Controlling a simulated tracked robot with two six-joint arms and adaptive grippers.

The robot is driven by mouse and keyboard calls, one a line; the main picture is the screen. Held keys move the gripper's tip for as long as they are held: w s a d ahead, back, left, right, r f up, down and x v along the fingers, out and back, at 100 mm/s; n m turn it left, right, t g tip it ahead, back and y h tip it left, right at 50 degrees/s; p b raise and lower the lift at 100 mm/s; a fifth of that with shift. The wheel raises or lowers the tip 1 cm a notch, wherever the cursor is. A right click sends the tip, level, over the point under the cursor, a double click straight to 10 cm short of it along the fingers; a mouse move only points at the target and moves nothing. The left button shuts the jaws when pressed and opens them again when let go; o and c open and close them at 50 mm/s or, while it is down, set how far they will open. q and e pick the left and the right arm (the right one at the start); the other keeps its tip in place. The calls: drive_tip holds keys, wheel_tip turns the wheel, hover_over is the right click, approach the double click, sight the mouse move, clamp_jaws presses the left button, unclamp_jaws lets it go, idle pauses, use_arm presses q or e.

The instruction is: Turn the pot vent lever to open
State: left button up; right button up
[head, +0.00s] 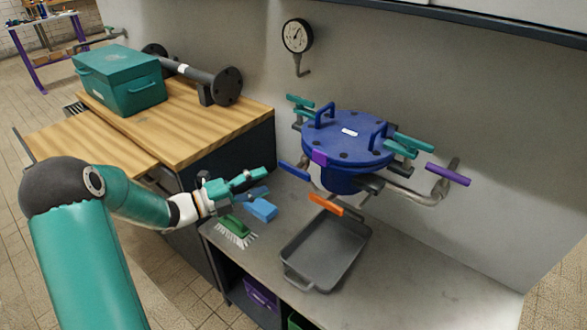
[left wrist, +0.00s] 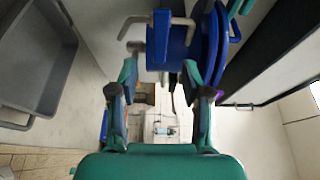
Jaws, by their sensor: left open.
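The blue pot (head: 345,150) with a bolted lid hangs off the wall above the counter. Several levers surround it: a blue lever (head: 294,171) at its left, an orange lever (head: 326,205) below, a purple lever (head: 447,174) at right and teal levers. I cannot tell by label which one is the vent lever. My left gripper (head: 262,184) is open and empty, just left of the blue lever and apart from it. In the left wrist view the blue lever (left wrist: 160,38) stands ahead of the gap between the open fingers (left wrist: 160,75). My right gripper is out of view.
A grey tray (head: 325,250) lies on the counter below the pot. A green brush (head: 234,228) and a blue sponge (head: 261,209) lie under my left gripper. A pressure gauge (head: 297,36) hangs on the wall. A teal toolbox (head: 120,80) stands on the wooden bench.

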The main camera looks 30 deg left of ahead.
sight(291, 172)
use_arm(q)
drive_tip(key=p+x, duration=0.1)
drive_tip(key=x, duration=0.9)
clamp_jaws()
drive_tip(key=shift+a, duration=0.2)
drive_tip(key=shift+d+f, duration=0.1)
